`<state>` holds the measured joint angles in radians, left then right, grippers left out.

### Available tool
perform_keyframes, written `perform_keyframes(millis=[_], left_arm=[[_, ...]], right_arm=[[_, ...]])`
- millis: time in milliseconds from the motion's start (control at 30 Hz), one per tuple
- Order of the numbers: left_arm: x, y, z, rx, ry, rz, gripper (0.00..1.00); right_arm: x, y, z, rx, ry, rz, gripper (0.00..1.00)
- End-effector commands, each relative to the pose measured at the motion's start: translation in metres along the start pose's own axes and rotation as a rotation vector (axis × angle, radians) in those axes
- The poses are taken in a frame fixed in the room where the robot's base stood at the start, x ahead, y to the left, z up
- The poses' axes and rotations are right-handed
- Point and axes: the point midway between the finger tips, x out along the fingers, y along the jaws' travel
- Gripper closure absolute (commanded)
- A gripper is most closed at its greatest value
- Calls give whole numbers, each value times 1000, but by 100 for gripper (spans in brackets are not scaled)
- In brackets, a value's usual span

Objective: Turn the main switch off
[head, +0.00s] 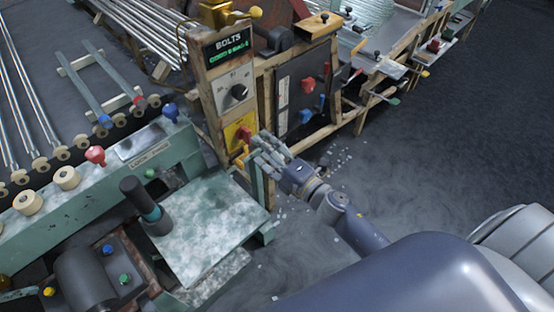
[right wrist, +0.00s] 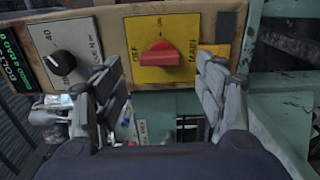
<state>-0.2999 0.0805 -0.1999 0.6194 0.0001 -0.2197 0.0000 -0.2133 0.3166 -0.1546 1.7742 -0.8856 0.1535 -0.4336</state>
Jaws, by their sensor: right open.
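The main switch is a red handle (head: 243,133) on a yellow plate (head: 232,131), low on a wooden-edged panel post. In the right wrist view the red handle (right wrist: 160,54) lies sideways across the yellow plate (right wrist: 180,24), with "OFF" lettering at its left and "MAIN" at its right. My right gripper (head: 262,154) is just in front of and below the switch. In the right wrist view its open fingers (right wrist: 158,92) stand apart on either side of the handle, short of it, with nothing between them. My left gripper is not in view.
A black dial (head: 238,92) and a green-lettered "BOLTS" display (head: 229,45) sit above the switch on the same post. A green machine with a worn tabletop (head: 212,225) stands at left. A dark panel (head: 300,90) is to the right. Open floor (head: 450,140) lies further right.

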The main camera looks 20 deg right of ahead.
Motion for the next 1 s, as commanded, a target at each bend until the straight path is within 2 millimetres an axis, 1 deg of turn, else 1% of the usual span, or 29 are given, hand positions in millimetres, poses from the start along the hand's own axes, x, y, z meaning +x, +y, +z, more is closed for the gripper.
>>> perform_keyframes(millis=[33,100,200,333,500,1000], left_arm=[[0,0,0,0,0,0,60],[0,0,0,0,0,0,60],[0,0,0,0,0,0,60],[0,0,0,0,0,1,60],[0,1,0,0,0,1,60],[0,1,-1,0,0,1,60]], right_arm=[[-11,-2,-1,2,0,-3,35],[-23,-1,0,0,0,-2,35],[-38,-1,0,2,0,-1,35],[-50,0,0,0,0,0,35],[-55,0,0,-1,1,1,35],[-55,-2,0,4,-1,-3,35]])
